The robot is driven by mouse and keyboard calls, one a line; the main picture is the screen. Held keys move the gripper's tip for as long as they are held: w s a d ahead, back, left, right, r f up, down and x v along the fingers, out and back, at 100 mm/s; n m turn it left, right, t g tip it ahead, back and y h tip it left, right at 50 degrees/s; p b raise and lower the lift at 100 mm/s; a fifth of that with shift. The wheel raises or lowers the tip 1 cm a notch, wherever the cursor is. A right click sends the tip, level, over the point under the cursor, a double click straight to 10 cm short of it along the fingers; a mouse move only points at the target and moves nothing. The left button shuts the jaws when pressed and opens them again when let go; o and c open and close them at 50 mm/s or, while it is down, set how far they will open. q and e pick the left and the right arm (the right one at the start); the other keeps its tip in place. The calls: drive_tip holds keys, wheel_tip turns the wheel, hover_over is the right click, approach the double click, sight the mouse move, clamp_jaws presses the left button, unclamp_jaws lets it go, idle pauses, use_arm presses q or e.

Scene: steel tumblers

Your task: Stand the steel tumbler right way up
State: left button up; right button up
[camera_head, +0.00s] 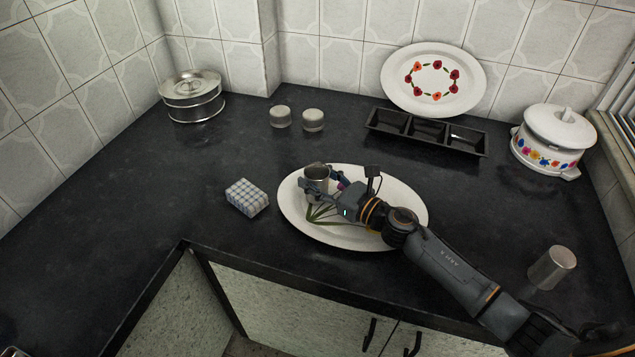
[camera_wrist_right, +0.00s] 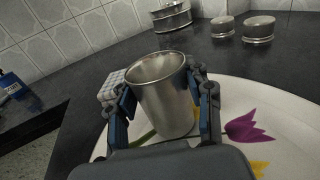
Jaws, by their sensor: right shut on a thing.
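A steel tumbler (camera_head: 317,184) is upright, mouth up, over the left part of a large white oval plate (camera_head: 405,203). In the right wrist view the tumbler (camera_wrist_right: 166,98) shows its open rim, with a slight lean in the picture. My right gripper (camera_head: 322,188) is shut on it, one finger on each side of the wall. The tumbler's base is low at the plate; I cannot tell whether it touches. A second steel tumbler (camera_head: 552,268) stands at the right on the counter and shows a closed end on top. My left gripper is not in view.
A checked block (camera_head: 247,198) lies left of the plate. Two lidded jars (camera_head: 280,117) (camera_head: 313,120), a steel container (camera_head: 192,97), a black sectioned tray (camera_head: 426,132), a flowered platter (camera_head: 433,80) and a white pot (camera_head: 551,140) stand behind. The left counter is clear.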

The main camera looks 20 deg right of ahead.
sight(326, 185)
drive_tip(key=shift+f, duration=0.25)
drive_tip(key=shift+f, duration=0.2)
drive_tip(key=o, duration=1.2)
drive_tip(key=shift+o, duration=0.2)
drive_tip(key=shift+r, duration=0.1)
drive_tip(key=shift+s+d, duration=0.1)
drive_tip(key=b+v, duration=0.1)
drive_tip(key=v, duration=0.5)
drive_tip(key=shift+s+d+b, duration=0.15)
drive_tip(key=shift+s+b, duration=0.05)
drive_tip(key=shift+b, duration=0.1)
drive_tip(key=shift+s+d+r, duration=0.1)
drive_tip(key=shift+s+d, duration=0.1)
drive_tip(key=shift+s, duration=0.1)
